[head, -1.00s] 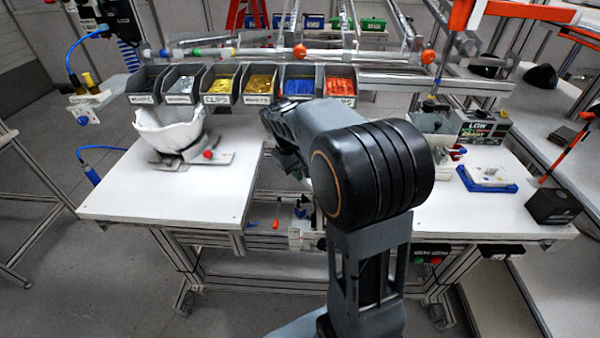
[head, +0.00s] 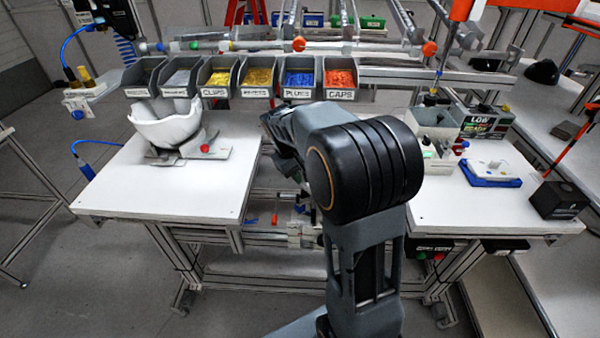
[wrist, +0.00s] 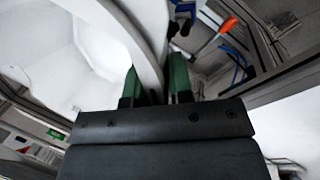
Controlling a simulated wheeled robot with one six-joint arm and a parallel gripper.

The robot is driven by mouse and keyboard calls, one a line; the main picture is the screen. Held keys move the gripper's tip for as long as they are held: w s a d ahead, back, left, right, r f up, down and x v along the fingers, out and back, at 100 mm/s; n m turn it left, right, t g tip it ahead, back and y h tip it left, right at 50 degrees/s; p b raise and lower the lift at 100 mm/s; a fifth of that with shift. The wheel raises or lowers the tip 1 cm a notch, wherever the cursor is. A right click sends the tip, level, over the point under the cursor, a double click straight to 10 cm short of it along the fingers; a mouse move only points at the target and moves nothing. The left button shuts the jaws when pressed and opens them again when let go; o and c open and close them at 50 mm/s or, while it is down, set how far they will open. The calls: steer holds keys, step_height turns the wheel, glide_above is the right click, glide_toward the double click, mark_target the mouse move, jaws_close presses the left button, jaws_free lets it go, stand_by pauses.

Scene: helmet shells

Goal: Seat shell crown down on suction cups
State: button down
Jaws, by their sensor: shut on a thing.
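In the wrist view my gripper (wrist: 155,80) has its green-padded fingers shut on the rim of a white shell (wrist: 80,60). The shell's pale hollow inside fills the upper left of that view. In the head view my arm hides the gripper tips and this held shell. Another white shell (head: 165,128) sits at the left of the bench, bowl side down with its opening upward, on a flat metal fixture (head: 205,153) with a red knob. It stands well to the left of my arm. I cannot make out suction cups in any view.
A row of labelled grey bins (head: 238,77) lines the back of the white bench (head: 170,192). A grey box (head: 435,123), a blue-based tray (head: 490,174) and a black block (head: 558,200) stand at the right. An orange-handled tool (wrist: 228,23) shows below the gripper. The left front bench is clear.

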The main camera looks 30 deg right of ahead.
steer(key=c, duration=0.9)
jaws_free()
steer(key=shift+c, duration=0.2)
steer(key=v, duration=1.3)
steer(key=shift+r, duration=0.4)
steer(key=shift+s, duration=0.1)
steer(key=s+a+f+m+t+y, duration=0.1)
steer(key=s+a+f+t, duration=0.1)
steer(key=s, duration=0.6)
steer(key=s+a+f+t+y, duration=0.2)
steer(key=s+a+f, duration=0.2)
steer(key=s+f, duration=0.3)
steer(key=shift+s+f+m, duration=0.3)
steer(key=shift+s+m, duration=0.1)
steer(key=shift+s, duration=0.4)
